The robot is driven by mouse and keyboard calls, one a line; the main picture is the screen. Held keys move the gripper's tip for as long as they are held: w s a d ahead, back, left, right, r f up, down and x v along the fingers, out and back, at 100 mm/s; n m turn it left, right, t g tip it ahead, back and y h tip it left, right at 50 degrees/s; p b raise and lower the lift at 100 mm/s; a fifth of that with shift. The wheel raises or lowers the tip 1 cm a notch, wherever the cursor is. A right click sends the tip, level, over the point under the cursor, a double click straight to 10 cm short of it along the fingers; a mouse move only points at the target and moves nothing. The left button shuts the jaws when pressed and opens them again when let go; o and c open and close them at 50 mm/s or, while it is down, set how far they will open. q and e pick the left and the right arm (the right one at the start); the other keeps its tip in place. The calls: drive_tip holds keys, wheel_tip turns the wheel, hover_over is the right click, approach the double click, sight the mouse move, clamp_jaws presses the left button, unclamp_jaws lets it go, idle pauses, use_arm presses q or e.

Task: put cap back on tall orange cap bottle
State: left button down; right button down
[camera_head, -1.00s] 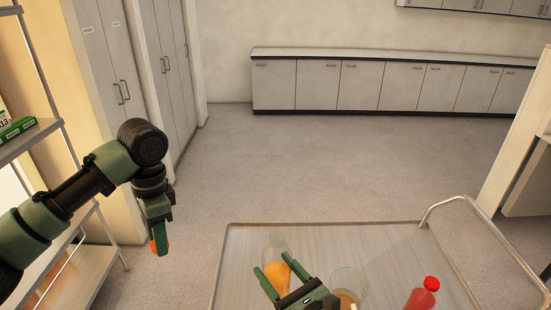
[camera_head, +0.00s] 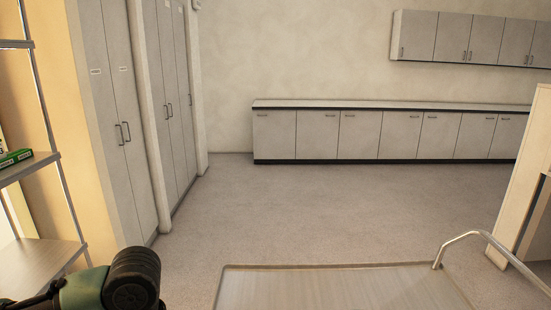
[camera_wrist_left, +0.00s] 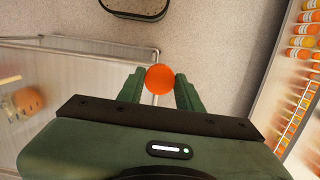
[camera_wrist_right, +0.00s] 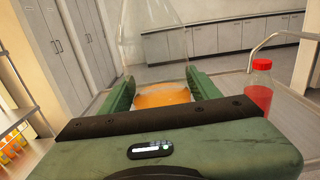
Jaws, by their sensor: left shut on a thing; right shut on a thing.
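My left gripper (camera_wrist_left: 160,84) is shut on the round orange cap (camera_wrist_left: 159,78), held between its fingertips in the left wrist view. The cap appears over the floor beside the trolley edge. My right gripper (camera_wrist_right: 162,87) is shut on the clear bottle (camera_wrist_right: 152,42), which has orange juice (camera_wrist_right: 162,97) low inside. The bottle stands roughly upright between the fingers, and its top runs out of the right wrist view. The head view shows neither gripper, only part of my left arm at the lower left.
A red-capped bottle of red juice (camera_wrist_right: 259,86) stands right of the held bottle. The trolley top (camera_head: 330,288) has a metal rail (camera_head: 478,236) on its right. A shelf (camera_head: 35,265) stands at the left; bottles with orange caps (camera_wrist_left: 304,41) line a shelf in the left wrist view.

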use_arm(q)
drive_tip(key=shift+s+f, duration=0.1)
use_arm(e)
drive_tip(key=shift+s, duration=0.1)
drive_tip(key=shift+d, duration=0.1)
drive_tip(key=w+a+n+g+y, duration=0.2)
drive_tip(key=w+a+n+y, duration=0.1)
drive_tip(key=a, duration=0.4)
drive_tip(key=w+a+r+n+g+y, duration=0.1)
drive_tip(key=w+a+n+g+y, duration=0.1)
drive_tip(key=a+n+y, duration=0.3)
drive_tip(key=shift+w+a+y, duration=0.6)
drive_tip(key=shift+a+y, duration=0.5)
drive_tip(key=shift+y, duration=0.7)
use_arm(q)
drive_tip(key=w+d+r+n, duration=0.4)
drive_tip(key=w+d+r, duration=0.3)
drive_tip(key=d+r, duration=0.35)
drive_tip(key=d+r+n, duration=0.3)
drive_tip(key=d+r, duration=0.8)
drive_tip(key=d, duration=0.2)
drive_tip(key=shift+s+d+r+n+h, duration=0.3)
drive_tip(key=shift+s+r+n+h, duration=0.1)
drive_tip(key=shift+s, duration=0.05)
